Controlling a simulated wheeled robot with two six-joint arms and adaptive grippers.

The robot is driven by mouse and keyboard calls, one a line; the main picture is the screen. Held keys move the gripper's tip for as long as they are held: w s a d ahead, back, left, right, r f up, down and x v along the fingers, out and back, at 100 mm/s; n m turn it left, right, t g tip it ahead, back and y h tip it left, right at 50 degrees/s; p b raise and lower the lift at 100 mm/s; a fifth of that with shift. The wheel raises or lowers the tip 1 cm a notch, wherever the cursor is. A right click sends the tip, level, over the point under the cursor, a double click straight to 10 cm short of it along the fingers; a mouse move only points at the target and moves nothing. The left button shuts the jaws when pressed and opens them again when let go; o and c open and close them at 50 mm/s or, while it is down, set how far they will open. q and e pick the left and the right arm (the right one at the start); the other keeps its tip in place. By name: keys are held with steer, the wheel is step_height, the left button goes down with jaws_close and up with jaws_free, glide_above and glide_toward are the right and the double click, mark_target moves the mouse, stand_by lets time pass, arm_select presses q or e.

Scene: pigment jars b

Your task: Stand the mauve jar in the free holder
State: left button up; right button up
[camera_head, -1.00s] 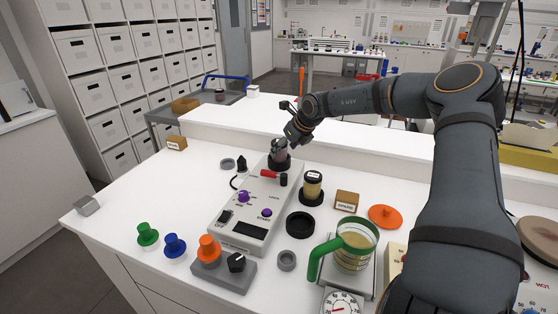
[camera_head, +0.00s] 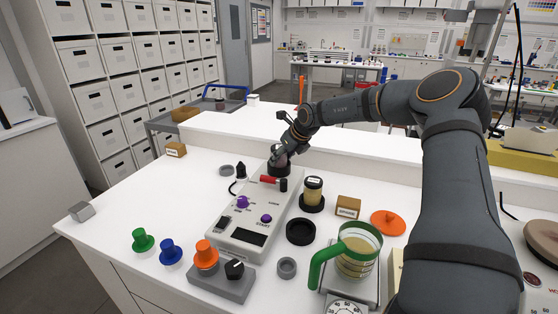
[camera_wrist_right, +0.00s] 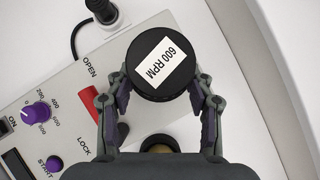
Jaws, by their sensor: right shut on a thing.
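The mauve jar (camera_head: 279,160) stands upright at the far end of the grey mixer (camera_head: 240,222), in its dark round seat. My right gripper (camera_head: 284,150) is shut on this jar, with one finger on each side of the lid in the wrist view (camera_wrist_right: 160,88). An empty black ring holder (camera_head: 301,232) lies on the bench to the right of the mixer. A second black holder (camera_head: 312,207) bears a jar with yellowish contents (camera_head: 313,188). My left gripper is out of view.
The mixer has a red lever (camera_head: 268,180) and purple knobs. A glass jug with a green handle (camera_head: 358,252), a small wooden block (camera_head: 348,207) and an orange lid (camera_head: 388,222) stand right of the empty holder. A grey ring (camera_head: 287,267) lies in front.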

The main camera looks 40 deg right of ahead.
steer(key=o, duration=0.8)
steer(key=c, duration=1)
steer(key=shift+r, duration=0.8)
steer(key=shift+r+p, duration=0.15)
steer(key=shift+p, duration=0.2)
steer(key=shift+r+p, duration=0.6)
steer(key=shift+r, duration=0.7)
steer(key=shift+s, duration=0.1)
